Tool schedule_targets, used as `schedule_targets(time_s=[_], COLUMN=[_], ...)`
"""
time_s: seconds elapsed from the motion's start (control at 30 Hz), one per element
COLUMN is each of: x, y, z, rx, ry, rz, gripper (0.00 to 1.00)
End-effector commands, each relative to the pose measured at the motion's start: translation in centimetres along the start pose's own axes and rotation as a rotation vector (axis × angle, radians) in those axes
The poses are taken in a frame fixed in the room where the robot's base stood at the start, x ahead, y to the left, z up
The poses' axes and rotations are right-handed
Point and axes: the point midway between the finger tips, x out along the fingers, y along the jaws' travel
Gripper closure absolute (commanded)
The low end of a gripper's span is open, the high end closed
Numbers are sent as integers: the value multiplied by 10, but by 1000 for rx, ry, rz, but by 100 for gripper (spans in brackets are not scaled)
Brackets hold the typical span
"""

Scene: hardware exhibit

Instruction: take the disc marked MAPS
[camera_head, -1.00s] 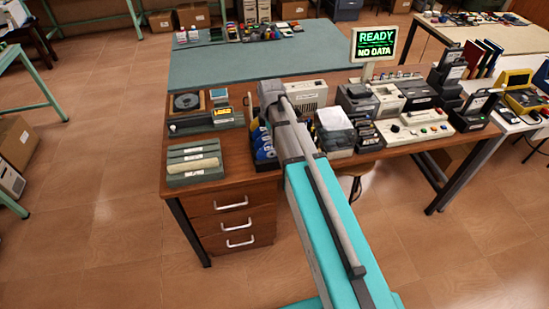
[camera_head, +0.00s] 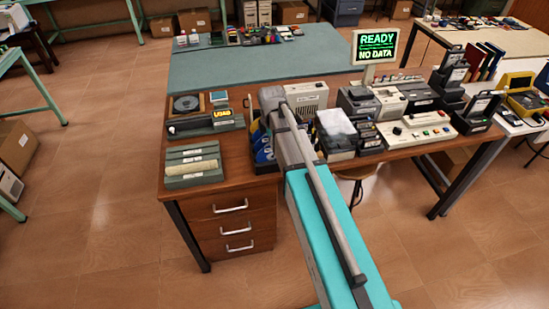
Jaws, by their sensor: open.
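Several blue discs (camera_head: 263,153) stand in a dark holder on the wooden desk, just left of my arm. Their labels are too small to read, so I cannot tell which one is marked MAPS. My gripper (camera_head: 272,99) is at the far end of my teal and grey arm, above the desk behind the discs. It is open; its fingertips are mostly hidden, and I see nothing held. The arm covers the right side of the disc holder.
A device with a lit LOAD display (camera_head: 222,114) sits left of the discs. A grey-green slotted tray (camera_head: 193,178) is in front of it. A READY / NO DATA screen (camera_head: 376,45), a box of white cards (camera_head: 336,127) and several machines crowd the right side.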

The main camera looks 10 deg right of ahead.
Motion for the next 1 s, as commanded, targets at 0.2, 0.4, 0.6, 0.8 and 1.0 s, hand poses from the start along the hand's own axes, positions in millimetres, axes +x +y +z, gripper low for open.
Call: schedule_targets(time_s=[0.2, 0.4, 0.6, 0.8, 1.0], x=[21, 35, 41, 41, 41], y=[0, 0, 0, 0, 0], z=[2, 2, 2, 2, 2], rx=[0, 1, 1, 1, 1], ry=[0, 0, 0, 0, 0], rz=[0, 0, 0, 0, 0], gripper=[56, 56, 56, 56, 56])
